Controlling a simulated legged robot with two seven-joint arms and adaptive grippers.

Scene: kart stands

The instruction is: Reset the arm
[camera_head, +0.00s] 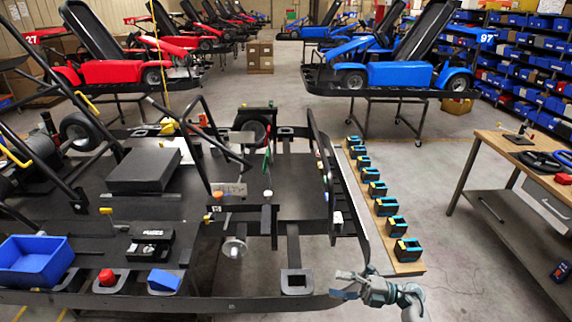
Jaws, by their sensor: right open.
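My right gripper (350,287) is at the bottom, right of centre, its fingers pointing left. It is open, and I see nothing between its fingers. It is beside the front right corner of the black kart frame (190,232); whether it touches the frame I cannot tell. My left gripper is not clearly in view.
A narrow wooden board (408,268) with several black, blue and yellow blocks runs along the kart's right side. A wooden workbench (487,143) stands at right, with open floor (455,250) between. A blue bin (35,262) sits at left. Red and blue karts stand behind.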

